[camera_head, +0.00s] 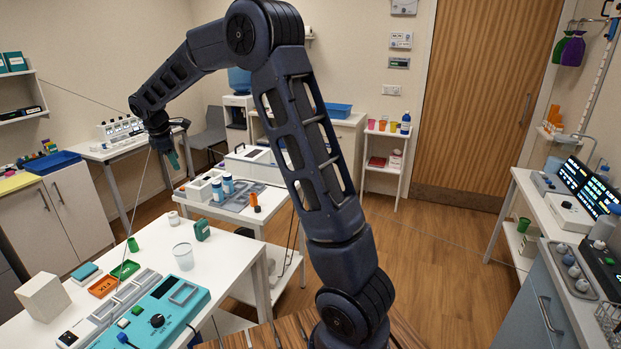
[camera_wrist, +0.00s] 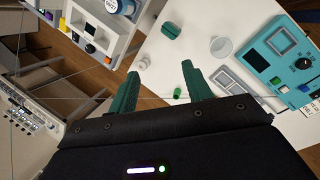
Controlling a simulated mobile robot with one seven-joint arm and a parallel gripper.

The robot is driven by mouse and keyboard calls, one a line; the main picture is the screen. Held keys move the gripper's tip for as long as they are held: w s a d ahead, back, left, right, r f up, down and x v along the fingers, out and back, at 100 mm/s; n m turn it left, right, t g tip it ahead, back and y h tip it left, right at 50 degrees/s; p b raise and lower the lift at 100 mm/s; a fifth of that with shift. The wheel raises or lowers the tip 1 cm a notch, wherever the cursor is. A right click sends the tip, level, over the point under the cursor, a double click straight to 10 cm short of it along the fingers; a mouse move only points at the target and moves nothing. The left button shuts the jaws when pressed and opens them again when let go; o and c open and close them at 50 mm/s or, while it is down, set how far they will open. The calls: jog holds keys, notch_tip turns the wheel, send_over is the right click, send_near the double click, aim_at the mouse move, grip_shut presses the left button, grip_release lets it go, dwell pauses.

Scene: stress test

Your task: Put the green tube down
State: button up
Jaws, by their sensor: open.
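A small green tube (camera_head: 133,244) stands on the white table at the left in the head view, near its far edge. It also shows in the wrist view (camera_wrist: 177,93), on the table, between and beyond the fingers. My gripper (camera_head: 172,160) hangs high above the back of the table, with its green fingers pointing down. In the wrist view my gripper (camera_wrist: 157,82) has its two fingers wide apart with nothing held between them. The tube is apart from both fingers.
An orange tray (camera_head: 103,287) and a green tray (camera_head: 125,270) lie near the tube. A clear cup (camera_head: 183,258), a dark green box (camera_head: 202,230), a white block (camera_head: 42,297) and a teal device (camera_head: 158,317) also stand there. Bare tabletop lies between tube and cup.

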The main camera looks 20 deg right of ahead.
jog(key=s+d+r+m+y, duration=0.1)
jog(key=s+d+r+m, duration=0.4)
jog(key=s+d, duration=0.5)
jog(key=s+d+r+m, duration=0.4)
jog(key=s+d, duration=0.3)
jog(key=d, duration=0.6)
jog(key=s+d+f+m, duration=0.1)
jog(key=s+d+m, duration=0.2)
jog(key=s, duration=0.4)
jog(key=s+d+f+m+t, duration=0.1)
jog(key=s+d+f+m, duration=0.1)
jog(key=s, duration=0.5)
jog(key=s+d+f+m+y, duration=0.1)
jog(key=s+d+m, duration=0.3)
jog(key=s, duration=0.4)
jog(key=shift+d+f+t, duration=0.4)
jog(key=shift+d+f, duration=0.05)
jog(key=shift+d, duration=0.25)
